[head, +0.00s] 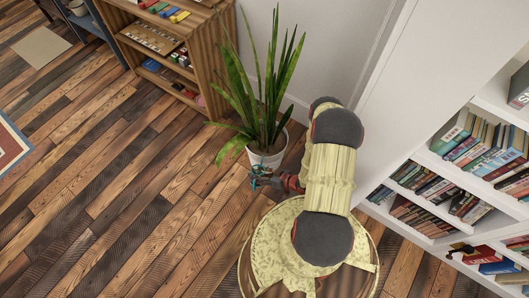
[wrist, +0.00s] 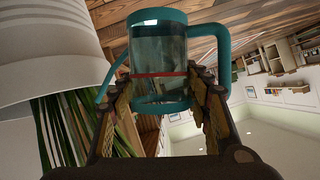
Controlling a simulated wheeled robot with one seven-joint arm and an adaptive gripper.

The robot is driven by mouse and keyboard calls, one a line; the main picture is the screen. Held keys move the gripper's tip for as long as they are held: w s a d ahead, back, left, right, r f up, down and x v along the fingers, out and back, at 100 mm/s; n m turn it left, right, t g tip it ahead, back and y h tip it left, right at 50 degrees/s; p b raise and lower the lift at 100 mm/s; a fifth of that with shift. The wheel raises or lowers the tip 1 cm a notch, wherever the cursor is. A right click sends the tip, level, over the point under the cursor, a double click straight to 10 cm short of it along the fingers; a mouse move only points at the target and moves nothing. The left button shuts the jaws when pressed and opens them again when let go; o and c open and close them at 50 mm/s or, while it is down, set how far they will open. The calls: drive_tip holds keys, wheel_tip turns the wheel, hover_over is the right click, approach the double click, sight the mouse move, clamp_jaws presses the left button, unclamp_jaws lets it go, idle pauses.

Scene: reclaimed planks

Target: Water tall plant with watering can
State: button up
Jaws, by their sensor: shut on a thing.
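The tall plant (head: 262,95) has long upright green leaves and stands in a white pot (head: 272,159) on the floor. In the wrist view, which is upside down, the pot (wrist: 45,40) is at upper left and the leaves (wrist: 75,125) hang below it. The watering can (wrist: 158,45) has a clear body with teal rim, spout and handle, and a red line around it. My gripper (wrist: 162,80) is shut on its body. The spout points toward the plant side. In the head view, the can (head: 260,181) and my gripper (head: 280,182) are just in front of the pot; the can's exact tilt is unclear.
A wooden shelf (head: 165,45) with toys stands behind and left of the plant. A white bookcase (head: 425,165) full of books is on the right. A white wall is behind the plant. The plank floor (head: 120,190) at left is clear, with a rug (head: 10,150) at its edge.

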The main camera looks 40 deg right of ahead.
sight(255, 167)
drive_tip(key=shift+w+d+r+m+g+y, duration=0.55)
drive_tip(key=shift+w+d+r, duration=0.25)
drive_tip(key=shift+r, duration=0.2)
idle(2.3)
drive_tip(key=shift+w+d+r+m, duration=0.2)
drive_tip(key=shift+d+r, duration=0.05)
drive_tip(key=shift+r, duration=0.25)
drive_tip(key=shift+w+d+r+m, duration=0.15)
drive_tip(key=shift+d+r, duration=0.1)
drive_tip(key=shift+r, duration=0.25)
idle(1.5)
drive_tip(key=shift+n+t+h, duration=0.55)
drive_tip(key=shift+n, duration=0.35)
drive_tip(key=a+f, duration=0.1)
drive_tip(key=s+a+f, duration=0.2)
drive_tip(key=f, duration=0.1)
drive_tip(key=shift+s+f, duration=0.1)
drive_tip(key=shift+s, duration=0.15)
drive_tip(key=shift+d, duration=0.1)
drive_tip(key=shift+s+a+f+n+t+h, duration=0.3)
drive_tip(key=shift+s+a+f+n+t, duration=0.1)
drive_tip(key=shift+a+f+n, duration=0.15)
drive_tip(key=shift+s+a+f+n+t+h, duration=0.2)
drive_tip(key=shift+f+n+t, duration=0.1)
drive_tip(key=shift+f, duration=0.1)
drive_tip(key=shift+s+a+f+n+t+h, duration=0.15)
drive_tip(key=shift+f+n+t, duration=0.1)
drive_tip(key=shift+f, duration=0.15)
